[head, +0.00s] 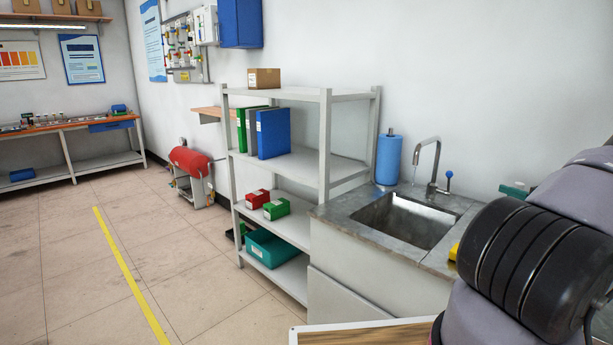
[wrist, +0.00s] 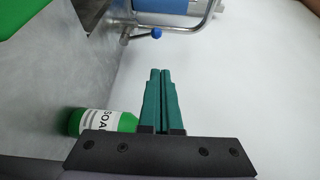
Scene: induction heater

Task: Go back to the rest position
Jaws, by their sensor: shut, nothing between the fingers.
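My gripper (wrist: 160,75) shows in the wrist view with its two teal fingers pressed together. It is shut and holds nothing. A green bottle with a white soap label (wrist: 100,122) is beside the fingers on the left of the wrist view, partly hidden behind the dark gripper body. I cannot tell whether the fingers touch it. In the head view my arm fills the right edge and hides part of the counter.
The metal sink (head: 405,220) has a tap (head: 432,170) with a blue knob, and a blue roll (head: 389,160) beside it. A grey shelf rack (head: 325,140) with binders and boxes stands to the left. A wooden-topped surface (head: 370,334) is at the bottom. The left floor is open.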

